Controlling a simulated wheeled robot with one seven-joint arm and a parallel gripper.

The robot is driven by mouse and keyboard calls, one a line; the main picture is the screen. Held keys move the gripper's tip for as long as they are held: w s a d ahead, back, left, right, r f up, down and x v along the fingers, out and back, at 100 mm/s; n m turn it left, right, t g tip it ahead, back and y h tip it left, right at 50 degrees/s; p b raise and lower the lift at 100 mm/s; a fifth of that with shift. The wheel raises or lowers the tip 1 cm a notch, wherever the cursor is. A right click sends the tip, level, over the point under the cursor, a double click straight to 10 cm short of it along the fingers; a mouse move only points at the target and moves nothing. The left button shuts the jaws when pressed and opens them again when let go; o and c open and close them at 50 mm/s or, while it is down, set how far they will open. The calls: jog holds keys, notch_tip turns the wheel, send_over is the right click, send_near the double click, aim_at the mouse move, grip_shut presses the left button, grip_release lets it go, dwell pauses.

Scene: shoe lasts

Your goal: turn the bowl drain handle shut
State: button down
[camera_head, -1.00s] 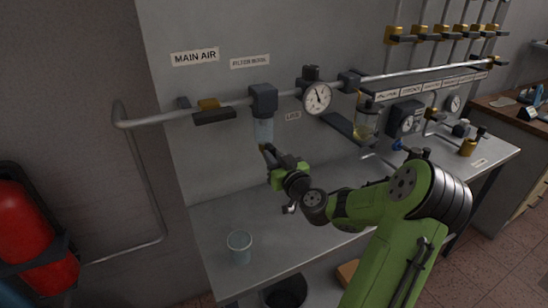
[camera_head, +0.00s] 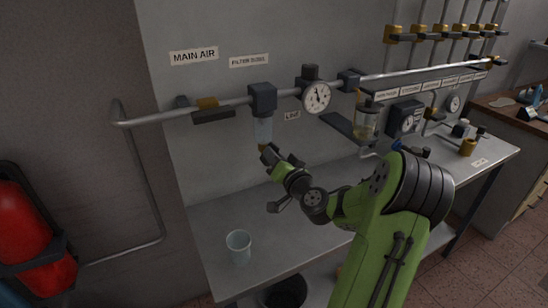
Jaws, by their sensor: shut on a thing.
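The filter bowl (camera_head: 263,131) is a translucent cup under a dark filter head (camera_head: 262,98) on the air pipe, below the "FILTER BOWL" label. My gripper (camera_head: 264,150) is at the underside of the bowl and shut on the small drain handle there. The handle is mostly hidden by the fingers, so its angle cannot be told. My green wrist and arm reach in from the lower right.
A clear cup (camera_head: 238,247) stands on the grey bench (camera_head: 215,215) at the front left. A gauge (camera_head: 316,97) and a second bowl (camera_head: 366,121) hang along the pipe to the right. A red extinguisher (camera_head: 22,230) is at far left. A dark bin (camera_head: 285,292) sits below the bench.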

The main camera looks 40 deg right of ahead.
jog(key=m, duration=0.3)
jog(key=m+p, duration=0.1)
jog(key=m, duration=0.3)
jog(key=m+p, duration=0.1)
jog(key=m, duration=0.2)
jog(key=shift+d+f+m, duration=0.1)
jog(key=shift+f+m, duration=0.15)
jog(key=shift+m, duration=0.15)
dwell(0.4)
jog(key=c, duration=1)
grip_release()
jog(key=shift+s, duration=0.1)
jog(key=shift+c, duration=0.2)
jog(key=b+v, duration=1)
jog(key=v, duration=0.5)
jog(key=shift+s, duration=0.35)
